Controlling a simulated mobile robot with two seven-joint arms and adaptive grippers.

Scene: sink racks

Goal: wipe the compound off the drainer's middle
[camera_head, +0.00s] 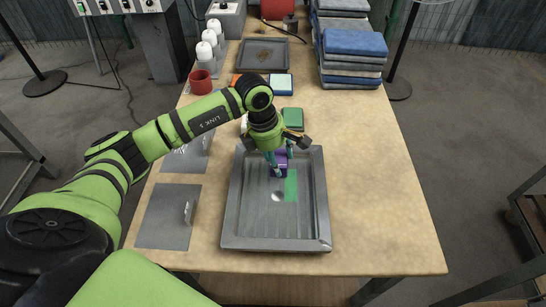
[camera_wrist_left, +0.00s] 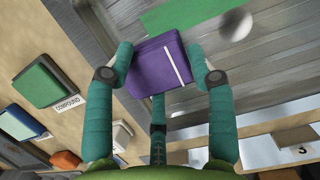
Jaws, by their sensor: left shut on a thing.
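The drainer (camera_head: 232,215) is a grey ribbed metal tray on the wooden table; its ribs also fill the top right of the wrist view (camera_wrist_left: 270,95). A flat green patch (camera_head: 291,188) lies on it right of centre, with a small pale round blob (camera_head: 277,196) beside it. Both show at the top of the wrist view, the patch (camera_wrist_left: 190,14) left of the blob (camera_wrist_left: 236,25). My left gripper (camera_head: 279,170) is shut on a purple sponge (camera_wrist_left: 158,64) with a white stripe, over the drainer near the patch. Contact with the surface cannot be told. My right gripper is not in view.
Behind the drainer are a green block (camera_head: 293,118), labelled COMPOUND in the wrist view, and a blue one (camera_head: 281,85). Grey plates with handles (camera_head: 168,215) lie left. A red mug (camera_head: 200,82), stained tray (camera_head: 263,55) and towel stack (camera_head: 354,43) stand farther back. The table's right is clear.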

